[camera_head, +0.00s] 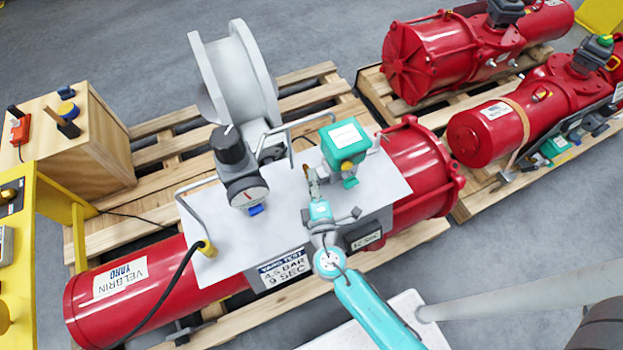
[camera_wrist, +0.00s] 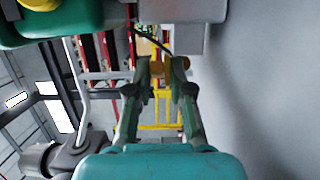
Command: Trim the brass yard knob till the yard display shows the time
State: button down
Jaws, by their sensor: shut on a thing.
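The yard display (camera_head: 367,240) is a small dark-framed box on the light panel (camera_head: 225,225) of the red actuator in the head view. It appears to read 12 SEC. A placard (camera_head: 285,268) beside it reads YARD TEST, 4.5 BAR, 9 SEC. My gripper (camera_head: 313,186) is at the middle of the panel, just left of the green box. In the wrist view my gripper (camera_wrist: 160,72) has its fingers on both sides of the small brass knob (camera_wrist: 160,65) and is shut on it. The fingers partly hide the knob.
A green box (camera_head: 344,142) with a white label stands close to my gripper. A pressure gauge with a black-knobbed regulator (camera_head: 232,150) is to the left. Wire handles rise from the panel. The actuator (camera_head: 150,285) lies on a pallet; more red actuators (camera_head: 430,55) lie at right.

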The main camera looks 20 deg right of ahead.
jog(key=shift+w+d+r+n+y, duration=0.15)
jog(key=shift+r+n+y, duration=0.2)
jog(key=shift+n+y, duration=0.4)
jog(key=shift+t+y, duration=0.4)
jog(key=shift+y, duration=0.15)
jog(key=c, duration=1.2)
grip_release()
jog(key=shift+o, duration=0.2)
jog(key=shift+f, duration=0.1)
jog(key=shift+s, duration=0.2)
jog(key=shift+s+f+n, duration=0.1)
jog(key=shift+s+n, duration=0.15)
jog(key=shift+s, duration=0.05)
jog(key=s, duration=0.7)
jog(key=s+a, duration=0.1)
jog(key=s, duration=0.3)
jog(key=shift+a, duration=0.1)
